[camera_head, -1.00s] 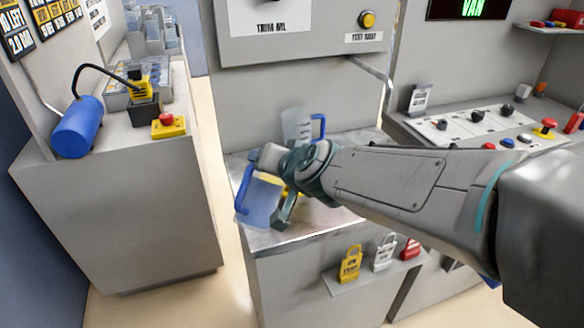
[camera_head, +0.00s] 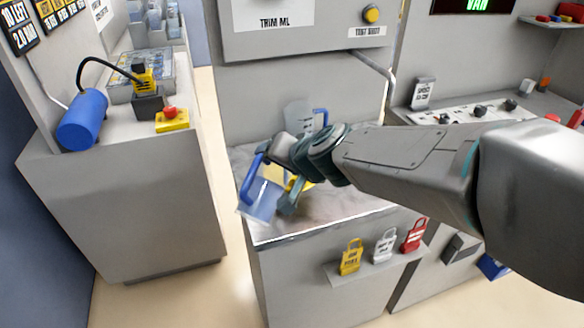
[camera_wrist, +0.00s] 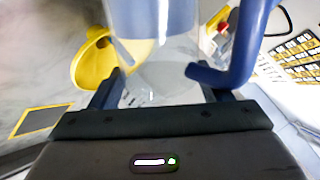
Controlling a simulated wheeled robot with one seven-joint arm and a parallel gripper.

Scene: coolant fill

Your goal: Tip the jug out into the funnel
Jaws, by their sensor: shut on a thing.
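A clear jug with a blue handle (camera_head: 262,200) is held tilted over the front left of the metal bench. My gripper (camera_head: 291,192) is shut on this jug. In the wrist view the jug's clear wall (camera_wrist: 158,45) is between my fingers (camera_wrist: 162,88), with its blue handle on the right. The yellow funnel (camera_head: 272,173) is partly hidden behind the jug and gripper; it also shows left of the jug in the wrist view (camera_wrist: 88,62). I cannot tell whether liquid is leaving the jug or whether its mouth is over the funnel.
A second clear jug with a blue handle (camera_head: 298,116) stands further back on the bench (camera_head: 350,213). A cabinet panel (camera_head: 300,45) with a yellow button is above. Several padlocks hang on the bench front. A counter with a blue cylinder (camera_head: 82,122) is left, across a floor gap.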

